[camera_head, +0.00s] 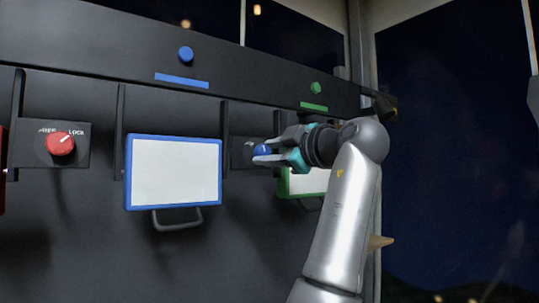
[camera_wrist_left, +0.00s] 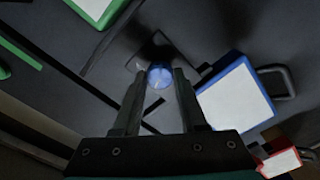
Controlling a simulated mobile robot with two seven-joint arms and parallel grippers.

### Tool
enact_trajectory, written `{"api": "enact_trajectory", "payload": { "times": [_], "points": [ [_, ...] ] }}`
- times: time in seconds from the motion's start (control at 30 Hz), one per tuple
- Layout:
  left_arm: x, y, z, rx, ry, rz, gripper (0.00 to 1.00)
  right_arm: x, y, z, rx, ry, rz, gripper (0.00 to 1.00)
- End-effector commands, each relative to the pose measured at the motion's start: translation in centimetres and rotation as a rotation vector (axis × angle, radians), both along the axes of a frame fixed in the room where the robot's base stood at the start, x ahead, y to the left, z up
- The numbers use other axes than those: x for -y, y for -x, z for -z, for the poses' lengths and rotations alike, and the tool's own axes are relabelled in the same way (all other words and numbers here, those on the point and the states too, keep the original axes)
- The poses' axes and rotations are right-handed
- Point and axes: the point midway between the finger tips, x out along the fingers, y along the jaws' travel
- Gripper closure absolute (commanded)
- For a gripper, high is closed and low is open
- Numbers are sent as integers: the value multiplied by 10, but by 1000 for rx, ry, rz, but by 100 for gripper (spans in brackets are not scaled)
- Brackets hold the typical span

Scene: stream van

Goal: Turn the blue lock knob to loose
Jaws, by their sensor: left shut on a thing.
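The blue lock knob (camera_head: 262,149) sits on a dark plate (camera_head: 240,150) on the wall, just right of the blue-framed white panel (camera_head: 175,172). My left gripper (camera_head: 268,153) reaches it from the right, its fingers shut on the knob. In the left wrist view the round blue knob (camera_wrist_left: 160,75) shows between the two fingertips of my left gripper (camera_wrist_left: 160,84). The plate's lettering is partly covered by the gripper, and I cannot read the knob's setting. My right gripper is not in view.
A red knob (camera_head: 60,143) on a plate marked FREE and LOCK is at the left. A green-framed panel (camera_head: 285,184) is partly behind my left arm. Blue (camera_head: 186,54) and green (camera_head: 316,88) round buttons are on the beam above. The dark window at right is clear.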

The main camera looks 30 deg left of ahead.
Motion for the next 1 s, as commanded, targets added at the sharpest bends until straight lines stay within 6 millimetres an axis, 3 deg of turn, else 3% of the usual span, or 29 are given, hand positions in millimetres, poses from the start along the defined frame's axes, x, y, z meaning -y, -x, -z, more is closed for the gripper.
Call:
{"api": "enact_trajectory", "payload": {
  "times": [0.5, 1.0],
  "points": [
    [0, 1, -1, 348, 140, 0, 100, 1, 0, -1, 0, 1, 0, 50],
    [0, 1, -1, 431, 175, -3, 100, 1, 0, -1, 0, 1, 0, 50]
  ]
}}
